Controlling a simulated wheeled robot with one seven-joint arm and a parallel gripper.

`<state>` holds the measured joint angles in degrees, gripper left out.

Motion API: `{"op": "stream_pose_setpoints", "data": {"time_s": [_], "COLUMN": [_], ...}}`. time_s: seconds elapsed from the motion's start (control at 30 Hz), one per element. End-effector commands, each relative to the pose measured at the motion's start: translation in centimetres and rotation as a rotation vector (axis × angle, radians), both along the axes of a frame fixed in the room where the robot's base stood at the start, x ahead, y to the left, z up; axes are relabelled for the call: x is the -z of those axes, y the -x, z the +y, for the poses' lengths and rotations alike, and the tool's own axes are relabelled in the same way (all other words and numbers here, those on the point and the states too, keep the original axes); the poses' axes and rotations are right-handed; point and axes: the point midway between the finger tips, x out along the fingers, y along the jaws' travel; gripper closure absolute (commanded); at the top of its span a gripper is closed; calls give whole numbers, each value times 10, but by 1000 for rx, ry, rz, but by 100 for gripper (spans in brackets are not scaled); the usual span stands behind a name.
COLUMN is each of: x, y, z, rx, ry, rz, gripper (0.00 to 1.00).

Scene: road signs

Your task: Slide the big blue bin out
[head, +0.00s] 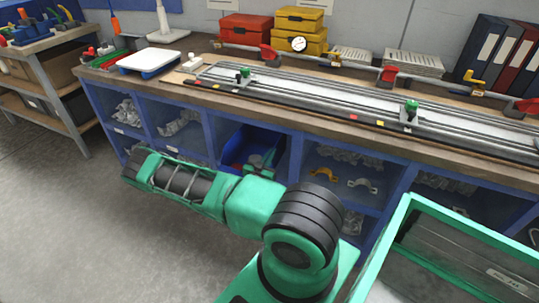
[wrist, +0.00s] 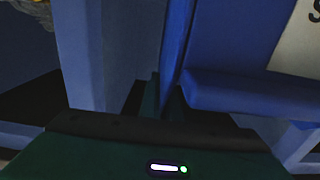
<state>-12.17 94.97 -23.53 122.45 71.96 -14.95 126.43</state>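The big blue bin (head: 238,140) sits in a middle compartment under the workbench, with something red inside. My arm reaches across to its front, and my gripper (head: 262,160) is at the bin's right side in the head view. In the wrist view the bin's blue wall (wrist: 240,92) fills the right, with part of a pale label above. The dark fingers of my gripper (wrist: 165,98) are close together, one on each side of a thin blue edge of the bin, and appear shut on it. The fingertips are partly lost in shadow.
Blue dividers (head: 210,143) flank the compartment; neighbouring compartments hold metal parts. The workbench (head: 330,128) above carries a long rail fixture. A green-framed container (head: 400,225) stands at the lower right. Grey floor (head: 70,220) is clear at the left.

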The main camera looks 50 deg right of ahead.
Motion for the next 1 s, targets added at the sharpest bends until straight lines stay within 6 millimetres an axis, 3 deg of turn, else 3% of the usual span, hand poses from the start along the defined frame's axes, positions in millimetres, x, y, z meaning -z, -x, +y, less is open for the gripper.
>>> {"op": "stream_pose_setpoints", "data": {"time_s": [0.33,0.43,0.77,1.0], "x": [0,0,0,0], "y": [0,1,2,8], "z": [1,0,1,29], "rx": [1,2,3,0], "ry": [-1,-1,-1,0], "rz": [0,0,1,2], "gripper": [100,75,75,75]}}
